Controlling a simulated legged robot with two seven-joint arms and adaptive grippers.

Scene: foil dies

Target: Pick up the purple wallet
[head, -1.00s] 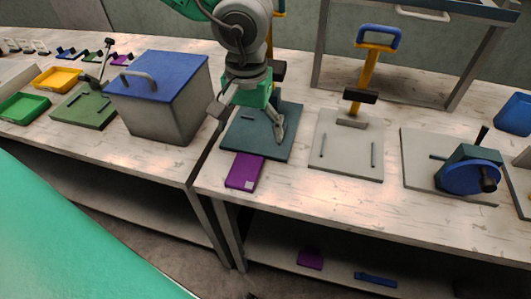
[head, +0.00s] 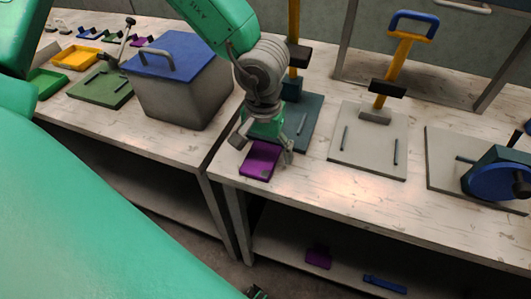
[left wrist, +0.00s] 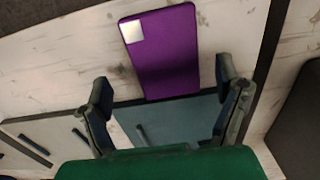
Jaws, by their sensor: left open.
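The purple wallet (head: 260,160) lies flat on the right-hand table near its front edge, beside the teal base plate. It is a flat rectangle with a pale square at one corner, clear in the left wrist view (left wrist: 165,60). My left gripper (head: 262,148) is open above the table at the wallet's plate-side end. In the left wrist view its two fingers (left wrist: 165,95) are spread wide, one on each side of the wallet's near end, with nothing between them held. My right gripper is not in view.
A teal plate (head: 308,118) and a grey plate (head: 350,150) with a yellow lever press stand behind and right. A grey bin with a blue lid (head: 172,48) stands left. Another purple item (head: 318,257) and a blue one (head: 385,284) lie on the lower shelf.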

